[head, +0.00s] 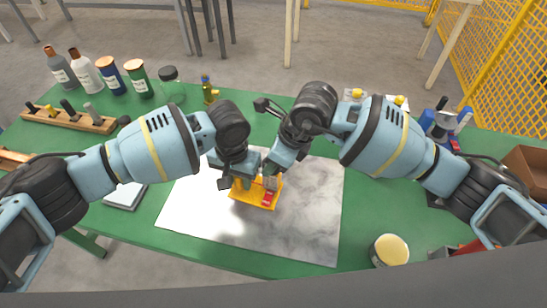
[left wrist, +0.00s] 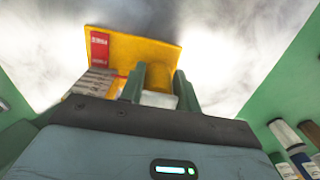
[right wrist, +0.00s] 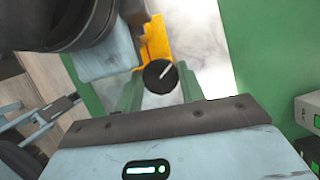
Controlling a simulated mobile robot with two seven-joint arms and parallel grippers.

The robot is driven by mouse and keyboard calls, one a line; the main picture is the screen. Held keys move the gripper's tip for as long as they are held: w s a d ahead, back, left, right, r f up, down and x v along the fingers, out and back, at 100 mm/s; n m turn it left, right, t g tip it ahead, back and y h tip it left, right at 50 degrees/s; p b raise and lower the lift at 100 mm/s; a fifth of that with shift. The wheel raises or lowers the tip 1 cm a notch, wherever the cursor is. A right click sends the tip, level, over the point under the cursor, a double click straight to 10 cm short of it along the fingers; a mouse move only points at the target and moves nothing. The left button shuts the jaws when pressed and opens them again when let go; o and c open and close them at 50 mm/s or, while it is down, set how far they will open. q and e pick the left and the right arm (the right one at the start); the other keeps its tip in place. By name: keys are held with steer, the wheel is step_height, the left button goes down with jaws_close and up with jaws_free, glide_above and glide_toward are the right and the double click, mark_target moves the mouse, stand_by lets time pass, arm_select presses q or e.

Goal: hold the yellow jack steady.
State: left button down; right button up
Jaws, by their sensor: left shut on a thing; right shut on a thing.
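The yellow jack (head: 246,198) sits on a pale marbled sheet on the green table, with a red label at its right end. In the left wrist view its yellow plate (left wrist: 148,48) carries red and white labels. My left gripper (head: 239,184) is shut on the jack; its fingers (left wrist: 160,88) stand on both sides of a part of it. My right gripper (head: 270,172) reaches it from above right. In the right wrist view its fingers (right wrist: 158,92) are shut on a round black knob (right wrist: 158,76) with a white line, in front of the jack's yellow body (right wrist: 156,38).
Bottles and jars (head: 139,80) stand at the back left, behind a wooden rack (head: 70,119). A small yellow and blue item (head: 209,90) stands at the back. A jar with a yellowish lid (head: 390,249) is at the front right. The marbled sheet (head: 310,220) is bare around the jack.

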steer(key=shift+r, duration=0.1)
steer(key=o, duration=1)
steer(key=v, duration=1.2)
